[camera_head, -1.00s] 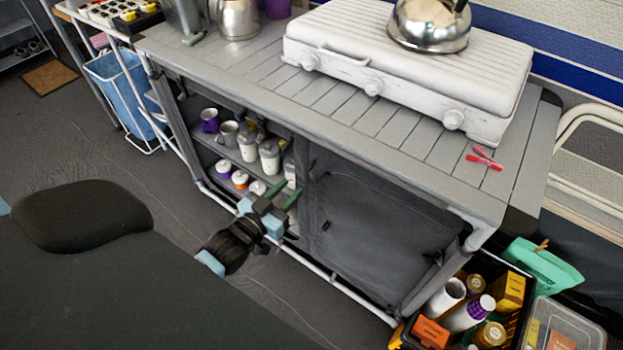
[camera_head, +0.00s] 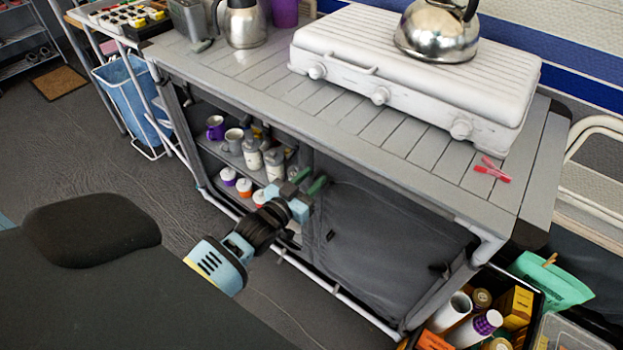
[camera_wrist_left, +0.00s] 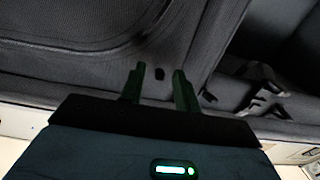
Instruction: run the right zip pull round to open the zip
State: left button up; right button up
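The closed dark fabric flap (camera_head: 385,250) covers the right half of the cabinet front. Contact is unclear. My right gripper is out of view.
Open shelves (camera_head: 235,165) with mugs and jars lie left of the flap. The grey slatted countertop (camera_head: 350,120) overhangs above, with a white stove (camera_head: 410,75) and red pegs (camera_head: 492,170). A crate of groceries (camera_head: 480,310) stands at the lower right.

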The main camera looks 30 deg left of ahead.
pick_arm(q)
jog(key=shift+w, duration=0.2)
grip_shut()
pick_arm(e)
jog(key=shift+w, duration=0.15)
pick_arm(q)
jog(key=shift+d, duration=0.15)
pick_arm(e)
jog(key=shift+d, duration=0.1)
